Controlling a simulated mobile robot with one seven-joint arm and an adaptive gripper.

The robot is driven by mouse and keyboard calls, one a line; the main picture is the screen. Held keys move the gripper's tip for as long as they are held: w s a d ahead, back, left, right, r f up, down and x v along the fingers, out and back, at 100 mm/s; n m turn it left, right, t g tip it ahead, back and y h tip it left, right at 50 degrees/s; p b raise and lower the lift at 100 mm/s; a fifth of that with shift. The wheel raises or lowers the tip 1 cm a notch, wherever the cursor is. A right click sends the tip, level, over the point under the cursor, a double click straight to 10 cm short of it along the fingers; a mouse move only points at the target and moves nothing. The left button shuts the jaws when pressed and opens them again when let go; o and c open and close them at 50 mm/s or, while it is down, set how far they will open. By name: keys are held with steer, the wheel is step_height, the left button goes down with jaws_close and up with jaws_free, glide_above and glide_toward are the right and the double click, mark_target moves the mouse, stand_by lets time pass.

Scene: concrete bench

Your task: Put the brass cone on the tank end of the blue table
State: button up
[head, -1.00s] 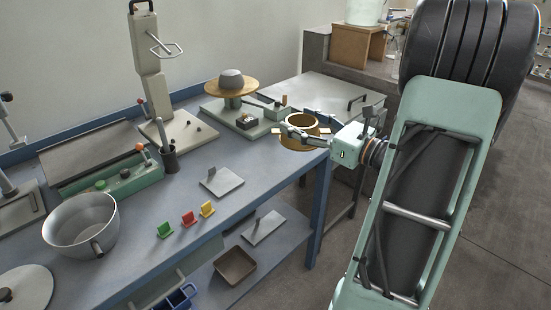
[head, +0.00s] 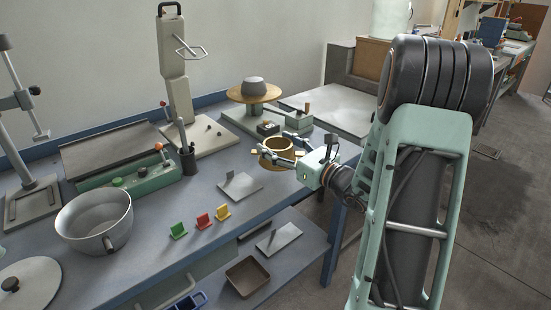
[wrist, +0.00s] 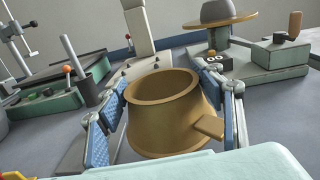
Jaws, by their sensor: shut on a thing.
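The brass cone (head: 277,160) is a hollow, flared ring with a wide open mouth and a side tab. My gripper (head: 277,150) is shut on it, a finger on either side. In the wrist view the cone (wrist: 165,125) sits between the blue-padded fingers, mouth up and slightly tilted. It is over the right end of the blue table (head: 160,245). I cannot tell whether its base touches the top. A pale translucent tank (head: 392,18) stands at the back right, beyond this end.
A green-based stand with a round wooden disc (head: 254,92) is just behind the cone. A grey plate with an upright tab (head: 240,186) lies to its left, near red, yellow and green tags (head: 203,220). A grey pot (head: 95,222) is further left.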

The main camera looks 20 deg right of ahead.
steer(key=shift+w+a+f+b, duration=0.1)
steer(key=shift+f+b, duration=0.25)
steer(key=shift+f, duration=0.55)
steer(key=shift+w+a+f+b, duration=0.1)
steer(key=shift+f+b, duration=0.25)
steer(key=shift+f, duration=0.55)
steer(key=shift+f, duration=0.15)
steer(key=o, duration=1.6)
steer(key=shift+s+d, duration=0.1)
steer(key=shift+s, duration=0.05)
steer(key=p+v, duration=0.1)
steer(key=v, duration=1)
steer(key=shift+s+d+p, duration=0.15)
steer(key=shift+s+p, duration=0.15)
